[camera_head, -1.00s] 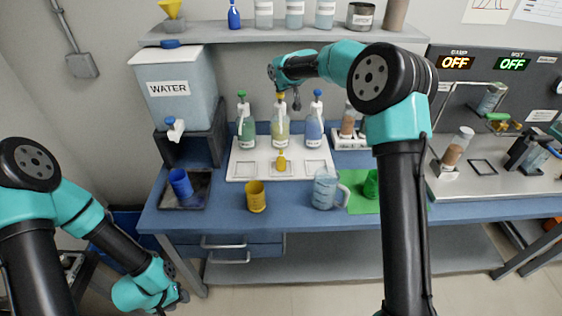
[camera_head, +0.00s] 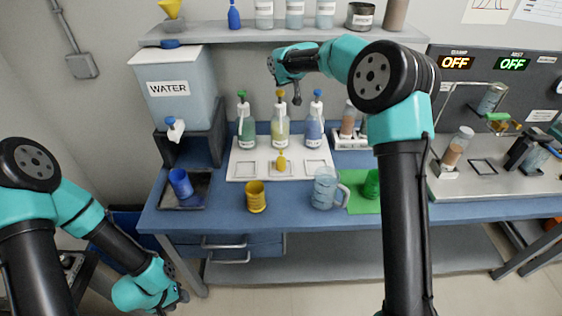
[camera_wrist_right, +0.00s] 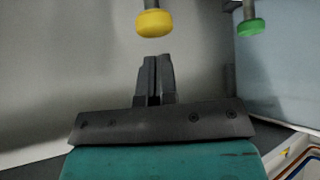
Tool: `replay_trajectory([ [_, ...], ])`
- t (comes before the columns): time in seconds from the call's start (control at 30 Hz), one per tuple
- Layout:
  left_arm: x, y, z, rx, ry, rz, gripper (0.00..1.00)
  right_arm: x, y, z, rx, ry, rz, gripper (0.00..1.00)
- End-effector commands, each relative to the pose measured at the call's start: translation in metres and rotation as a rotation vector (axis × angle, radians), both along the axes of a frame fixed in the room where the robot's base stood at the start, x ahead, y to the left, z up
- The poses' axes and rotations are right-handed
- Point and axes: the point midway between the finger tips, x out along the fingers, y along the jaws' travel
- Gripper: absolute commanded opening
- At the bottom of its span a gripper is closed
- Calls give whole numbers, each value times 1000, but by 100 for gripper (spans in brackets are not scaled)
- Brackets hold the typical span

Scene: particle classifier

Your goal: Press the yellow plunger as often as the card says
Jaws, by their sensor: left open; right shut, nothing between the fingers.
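The yellow plunger (camera_head: 280,94) tops the middle pump bottle (camera_head: 280,128), between a green-topped bottle (camera_head: 245,125) and a blue-topped bottle (camera_head: 315,125) on a white tray. My right gripper (camera_head: 297,99) is shut and empty, close to the plunger. In the right wrist view its closed fingers (camera_wrist_right: 154,72) point towards the yellow plunger (camera_wrist_right: 153,22), with a gap visible between them. The green plunger (camera_wrist_right: 250,27) is to the right there. My left gripper (camera_head: 180,294) is open, low at the left, off the table. I cannot make out a readable card with a number.
A yellow cup (camera_head: 256,197), a clear mug (camera_head: 325,188) and a blue cup (camera_head: 180,183) stand nearby. The water tank (camera_head: 175,90) is at the left, the shelf (camera_head: 290,38) behind.

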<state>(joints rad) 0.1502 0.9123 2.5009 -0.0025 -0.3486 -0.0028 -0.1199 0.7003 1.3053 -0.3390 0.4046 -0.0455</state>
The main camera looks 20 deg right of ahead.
Motion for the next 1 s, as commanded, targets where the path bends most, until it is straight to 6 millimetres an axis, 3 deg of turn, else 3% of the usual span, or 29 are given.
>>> replay_trajectory([
  [1.0, 0, 0, 0, 0, 0, 0, 43, 0, 0, -24, 1, 2, 0, 0],
])
